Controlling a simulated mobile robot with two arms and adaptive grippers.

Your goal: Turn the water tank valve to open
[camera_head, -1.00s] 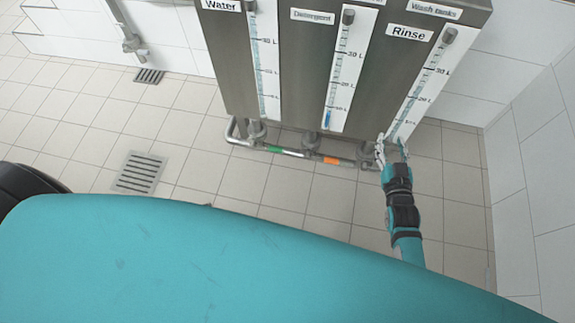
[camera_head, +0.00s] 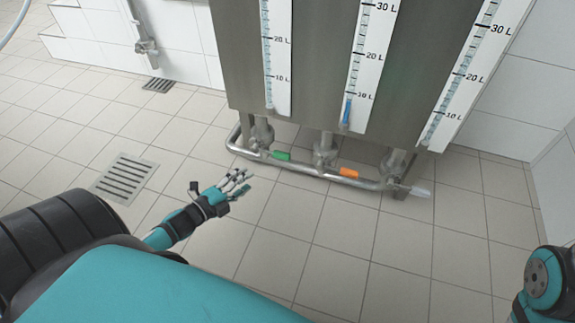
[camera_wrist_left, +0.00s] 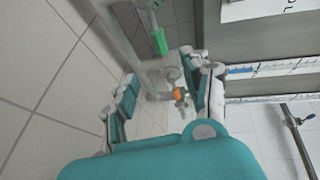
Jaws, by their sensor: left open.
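The water tank valve's green handle (camera_head: 281,155) is on the pipe under the left tank column. It lies along the pipe line, pointing right. In the left wrist view the green handle (camera_wrist_left: 159,43) shows beyond my fingers. My left gripper (camera_head: 242,180) is open and empty, in front of and left of the green handle, apart from it. In the left wrist view my left gripper (camera_wrist_left: 162,72) has its fingers spread wide. Part of my right arm (camera_head: 545,280) shows at the lower right edge; its gripper is out of view.
An orange handle (camera_head: 348,173) and a pale handle (camera_head: 420,191) sit further right on the same pipe (camera_head: 310,171). The steel tank (camera_head: 320,60) with level gauges stands above. A floor drain (camera_head: 124,177) is at left. The tiled floor in front is clear.

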